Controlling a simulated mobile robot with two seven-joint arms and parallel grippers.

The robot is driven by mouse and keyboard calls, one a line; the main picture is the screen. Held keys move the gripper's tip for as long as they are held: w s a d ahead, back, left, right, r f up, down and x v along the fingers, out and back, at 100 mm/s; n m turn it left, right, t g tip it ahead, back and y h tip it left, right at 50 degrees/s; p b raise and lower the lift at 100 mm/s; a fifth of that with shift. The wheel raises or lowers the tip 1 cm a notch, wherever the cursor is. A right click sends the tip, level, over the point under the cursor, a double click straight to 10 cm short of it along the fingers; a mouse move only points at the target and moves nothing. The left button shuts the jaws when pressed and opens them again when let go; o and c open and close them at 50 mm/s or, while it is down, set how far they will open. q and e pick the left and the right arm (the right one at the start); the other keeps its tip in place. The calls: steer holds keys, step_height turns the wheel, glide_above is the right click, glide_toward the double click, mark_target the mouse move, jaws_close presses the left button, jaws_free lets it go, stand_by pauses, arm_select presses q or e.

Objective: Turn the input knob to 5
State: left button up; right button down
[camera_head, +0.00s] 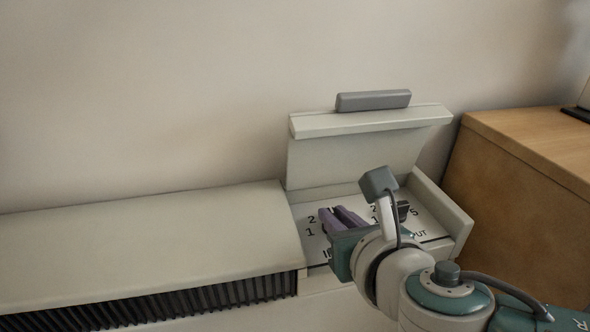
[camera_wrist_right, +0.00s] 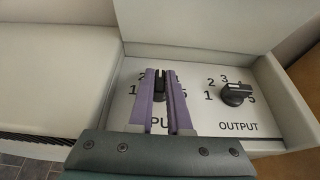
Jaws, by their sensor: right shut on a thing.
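The control panel (camera_wrist_right: 205,118) lies in the open box on top of the heater, with an INPUT dial on the left and an OUTPUT dial on the right. The purple fingers of my right gripper (camera_wrist_right: 160,76) are shut on the dark input knob (camera_wrist_right: 159,82). In the head view my right gripper (camera_head: 342,218) reaches over the input dial and hides the knob. My left gripper is not in view.
The black output knob (camera_wrist_right: 236,94) stands clear to the right of the fingers. The raised lid (camera_head: 360,122) with a grey handle (camera_head: 373,100) stands behind the panel. A wooden cabinet (camera_head: 530,190) is at the right. The heater's top (camera_head: 150,235) is clear at the left.

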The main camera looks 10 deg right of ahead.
stand_by(0.4)
steer(key=shift+a+m+h, duration=0.15)
steer(key=shift+m+h, duration=0.95)
steer(key=shift+a+f+m+g+h, duration=0.1)
steer(key=shift+m+g+h, duration=0.3)
steer(key=shift+m+h, duration=0.8)
steer(key=shift+h, duration=0.3)
steer(key=c, duration=0.9)
jaws_free()
steer(key=shift+o, duration=0.2)
steer(key=p+v, duration=0.4)
steer(key=v, duration=0.6)
steer(key=shift+p, duration=0.3)
steer(key=shift+w, duration=0.1)
